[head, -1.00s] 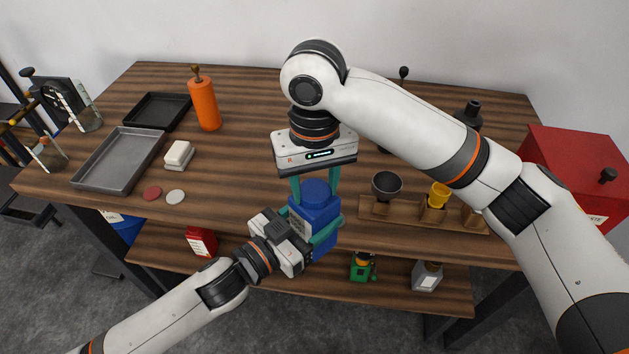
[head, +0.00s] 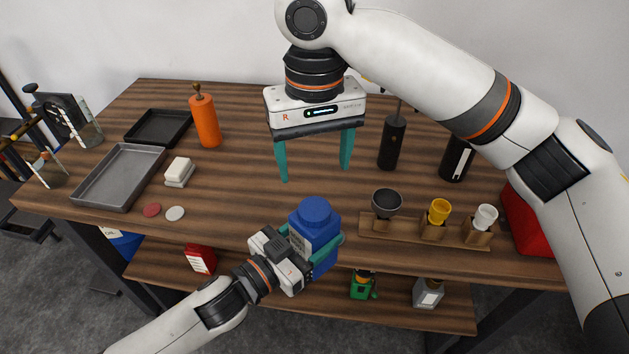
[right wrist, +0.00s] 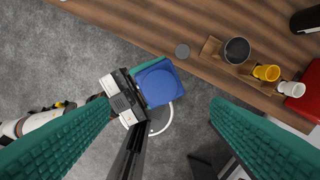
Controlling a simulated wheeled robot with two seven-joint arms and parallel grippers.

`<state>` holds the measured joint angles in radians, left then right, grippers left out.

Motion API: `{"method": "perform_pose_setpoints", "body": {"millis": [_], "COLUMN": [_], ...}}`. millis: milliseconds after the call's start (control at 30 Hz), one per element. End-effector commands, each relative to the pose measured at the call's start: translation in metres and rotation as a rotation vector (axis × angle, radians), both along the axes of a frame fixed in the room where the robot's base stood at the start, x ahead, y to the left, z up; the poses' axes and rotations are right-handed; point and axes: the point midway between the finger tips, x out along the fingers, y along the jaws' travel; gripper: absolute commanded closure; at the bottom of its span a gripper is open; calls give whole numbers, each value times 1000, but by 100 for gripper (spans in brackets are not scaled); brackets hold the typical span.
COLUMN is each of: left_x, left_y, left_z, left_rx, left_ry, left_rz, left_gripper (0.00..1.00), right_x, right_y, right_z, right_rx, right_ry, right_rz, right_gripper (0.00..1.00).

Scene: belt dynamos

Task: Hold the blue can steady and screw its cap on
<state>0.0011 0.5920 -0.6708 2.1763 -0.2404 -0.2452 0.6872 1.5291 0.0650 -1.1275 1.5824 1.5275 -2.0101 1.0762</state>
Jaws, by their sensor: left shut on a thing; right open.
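The blue can (head: 322,258) is upright in front of the table's front edge, with its blue cap (head: 315,210) sitting on top. In the right wrist view the cap (right wrist: 158,87) shows from above on the can's square shoulder. Whether the cap is tight I cannot tell. My left gripper (head: 318,251) is shut around the can's body. My right gripper (head: 315,170) is open and empty above and behind the can, its teal fingers wide apart and clear of the cap.
A wooden rack (head: 425,232) with a dark cup (head: 386,203), a yellow cup (head: 438,211) and a white cup (head: 484,218) stands right of the can. An orange bottle (head: 204,118) and grey tray (head: 120,178) are at left. A red box (head: 528,220) is at right.

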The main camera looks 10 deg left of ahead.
Motion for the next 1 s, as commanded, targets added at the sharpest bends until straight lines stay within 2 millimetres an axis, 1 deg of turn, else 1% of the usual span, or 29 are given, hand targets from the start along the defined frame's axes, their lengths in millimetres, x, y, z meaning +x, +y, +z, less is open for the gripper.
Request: {"method": "perform_pose_setpoints", "body": {"millis": [33, 100, 233, 867, 1000], "left_x": [0, 0, 0, 0, 0], "left_y": [0, 0, 0, 0, 0], "left_z": [2, 2, 2, 2, 2], "left_rx": [-2, -2, -2, -3, -3], "left_ry": [-4, -4, -4, -3, -3], "left_rz": [-1, -1, -1, -1, -1], "left_gripper": [100, 100, 100, 100, 100], "right_x": [1, 1, 0, 0, 7], "right_y": [0, 0, 0, 0, 0], "right_z": [9, 17, 26, 27, 27], "right_rx": [-1, -1, 0, 1, 60], "right_ry": [-4, -3, 0, 1, 12], "right_rz": [-2, -1, 0, 1, 7], "right_gripper": [28, 28, 28, 28, 28]}}
